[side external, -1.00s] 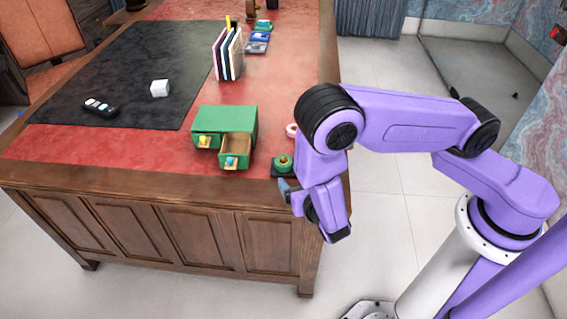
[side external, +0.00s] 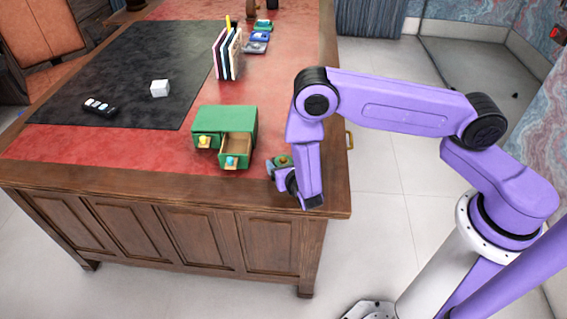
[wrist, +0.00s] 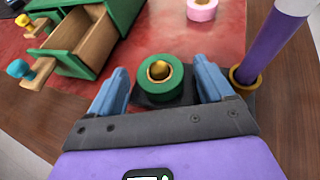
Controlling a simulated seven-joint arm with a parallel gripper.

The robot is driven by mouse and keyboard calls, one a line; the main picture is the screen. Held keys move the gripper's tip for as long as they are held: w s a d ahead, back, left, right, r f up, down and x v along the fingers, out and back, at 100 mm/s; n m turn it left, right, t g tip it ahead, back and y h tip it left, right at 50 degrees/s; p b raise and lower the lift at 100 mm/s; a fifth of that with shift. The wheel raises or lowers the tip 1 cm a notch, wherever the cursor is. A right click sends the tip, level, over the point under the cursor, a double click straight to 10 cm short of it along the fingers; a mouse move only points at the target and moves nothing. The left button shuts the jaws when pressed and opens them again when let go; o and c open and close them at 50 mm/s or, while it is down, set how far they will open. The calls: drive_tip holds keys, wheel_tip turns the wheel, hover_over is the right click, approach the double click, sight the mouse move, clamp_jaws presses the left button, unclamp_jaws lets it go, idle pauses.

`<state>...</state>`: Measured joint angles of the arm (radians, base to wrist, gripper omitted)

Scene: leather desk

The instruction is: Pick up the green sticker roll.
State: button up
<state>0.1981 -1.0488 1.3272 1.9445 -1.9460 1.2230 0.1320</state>
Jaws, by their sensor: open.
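The green sticker roll (wrist: 144,83) shows in the wrist view as a green ring around a gold-coloured core, on a dark base (wrist: 171,99). In the side external view the roll (side external: 282,160) is at the desk's near right corner, partly hidden by my gripper. My gripper (wrist: 163,83) is open, with one blue finger on each side of the roll. There is a visible gap between each finger and the roll in the wrist view. My gripper (side external: 275,167) is low at the desk edge in the side external view. I cannot tell the exact fingertip height.
A green drawer box (side external: 226,119) with open drawers stands just left of the roll. A pink roll (wrist: 201,10) lies beyond it. A purple post in a gold-coloured ring (wrist: 242,77) is close to the right finger. Upright books (side external: 228,54) stand further back.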

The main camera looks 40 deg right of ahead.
drive_tip(key=shift+w, duration=0.1)
drive_tip(key=shift+c, duration=0.3)
drive_tip(key=c, duration=1.1)
drive_tip(key=shift+o, duration=0.2)
